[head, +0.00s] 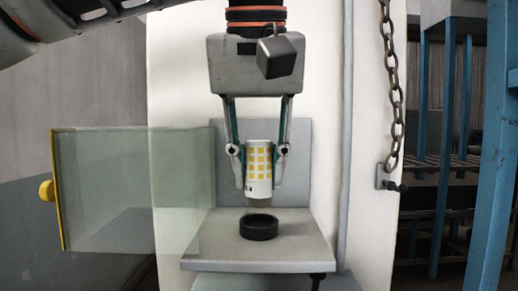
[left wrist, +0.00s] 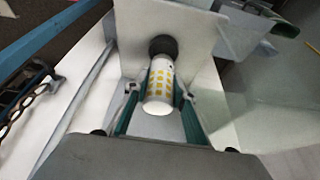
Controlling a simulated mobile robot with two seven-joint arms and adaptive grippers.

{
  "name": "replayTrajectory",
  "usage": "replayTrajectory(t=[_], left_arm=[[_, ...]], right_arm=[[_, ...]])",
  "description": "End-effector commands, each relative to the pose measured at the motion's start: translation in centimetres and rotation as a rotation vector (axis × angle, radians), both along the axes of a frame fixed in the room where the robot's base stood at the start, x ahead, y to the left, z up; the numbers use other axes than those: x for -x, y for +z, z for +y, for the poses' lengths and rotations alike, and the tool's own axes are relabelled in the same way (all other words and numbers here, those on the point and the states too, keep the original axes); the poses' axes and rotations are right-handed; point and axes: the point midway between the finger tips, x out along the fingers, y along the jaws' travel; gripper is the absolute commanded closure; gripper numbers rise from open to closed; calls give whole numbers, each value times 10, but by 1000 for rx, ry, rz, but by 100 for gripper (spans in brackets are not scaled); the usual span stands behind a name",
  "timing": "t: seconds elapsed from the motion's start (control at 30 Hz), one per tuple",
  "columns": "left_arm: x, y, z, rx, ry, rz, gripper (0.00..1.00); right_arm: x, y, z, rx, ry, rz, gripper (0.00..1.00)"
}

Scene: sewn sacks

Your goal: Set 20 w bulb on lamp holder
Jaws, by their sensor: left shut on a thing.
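The bulb (head: 259,170) is a white cylinder with a grid of yellow squares, held upright in the head view. My left gripper (head: 259,178) comes down from above and is shut on its sides. The lamp holder (head: 259,227) is a short black ring on a grey shelf, below the bulb with a gap between them. In the left wrist view the bulb (left wrist: 159,85) is between the fingers of my left gripper (left wrist: 159,92), and the black holder (left wrist: 163,45) shows beyond its far end. My right gripper is not in view.
The grey shelf (head: 205,252) has a back plate (head: 228,135) behind the bulb. A clear panel with a yellow edge and knob (head: 46,190) stands open at the left. A chain (head: 392,80) hangs at the right, near blue racking (head: 491,170).

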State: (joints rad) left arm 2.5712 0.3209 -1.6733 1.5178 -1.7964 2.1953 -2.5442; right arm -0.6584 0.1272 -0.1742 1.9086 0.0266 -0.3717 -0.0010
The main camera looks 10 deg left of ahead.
Motion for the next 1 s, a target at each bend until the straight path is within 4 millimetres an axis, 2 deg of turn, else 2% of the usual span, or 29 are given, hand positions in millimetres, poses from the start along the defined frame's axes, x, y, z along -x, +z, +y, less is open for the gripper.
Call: replayTrajectory(t=[0.3, 1.0], left_arm=[[0, -21, 0, 2, 1, 0, 96], [0, -23, 0, 2, 1, 0, 96]], right_arm=[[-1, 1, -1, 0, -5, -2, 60], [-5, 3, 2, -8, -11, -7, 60]])
